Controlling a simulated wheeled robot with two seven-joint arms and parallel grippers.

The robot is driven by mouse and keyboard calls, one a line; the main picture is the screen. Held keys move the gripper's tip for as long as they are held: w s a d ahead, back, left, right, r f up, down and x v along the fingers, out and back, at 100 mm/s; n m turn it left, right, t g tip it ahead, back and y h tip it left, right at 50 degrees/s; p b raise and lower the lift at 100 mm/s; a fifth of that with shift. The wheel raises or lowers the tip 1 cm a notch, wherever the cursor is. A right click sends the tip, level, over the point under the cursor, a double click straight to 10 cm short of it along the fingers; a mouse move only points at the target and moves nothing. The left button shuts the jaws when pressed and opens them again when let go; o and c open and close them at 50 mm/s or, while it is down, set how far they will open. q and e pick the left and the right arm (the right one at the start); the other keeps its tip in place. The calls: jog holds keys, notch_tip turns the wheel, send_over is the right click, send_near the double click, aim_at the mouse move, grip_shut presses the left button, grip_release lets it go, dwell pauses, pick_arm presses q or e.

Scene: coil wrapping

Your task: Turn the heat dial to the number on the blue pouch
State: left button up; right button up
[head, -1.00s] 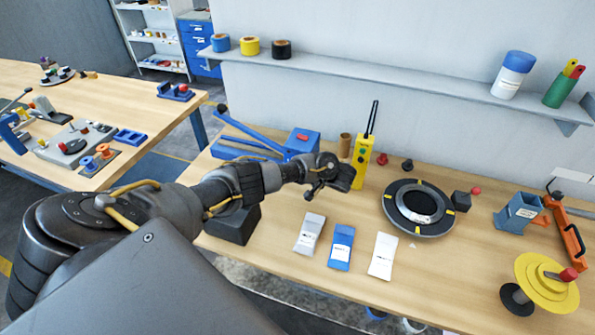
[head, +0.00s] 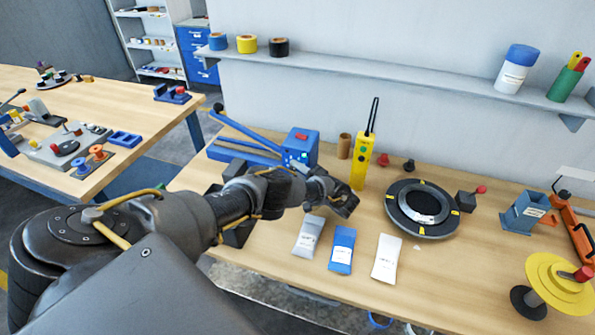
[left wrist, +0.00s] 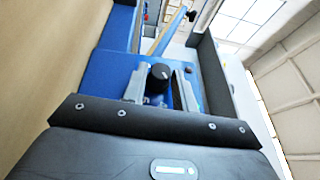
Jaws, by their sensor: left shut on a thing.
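The blue pouch (head: 342,252) lies flat on the bench between a grey pouch (head: 308,238) and a white pouch (head: 386,259). Its white label is too small to read. The blue sealer (head: 300,147) stands behind the pouches, with a red part on top. Its black heat dial (left wrist: 160,73) shows in the left wrist view with a pale pointer mark; I cannot read a number there. My left gripper (left wrist: 159,89) is shut on the dial, one finger on each side. In the head view my arm hides the dial. My right gripper is out of view.
A yellow handset with an antenna (head: 361,162) stands right of the sealer, close to my left wrist. A round black turntable (head: 422,208) lies farther right, and a yellow disc reel (head: 560,282) at the right front. A shelf (head: 400,77) runs along the wall.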

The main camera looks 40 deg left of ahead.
pick_arm(q)
jog(key=shift+a+r+y, duration=0.1)
jog(key=shift+y, duration=0.5)
dwell(0.3)
jog(key=o, duration=1)
jog(key=shift+w, duration=0.1)
jog(key=shift+c, duration=0.2)
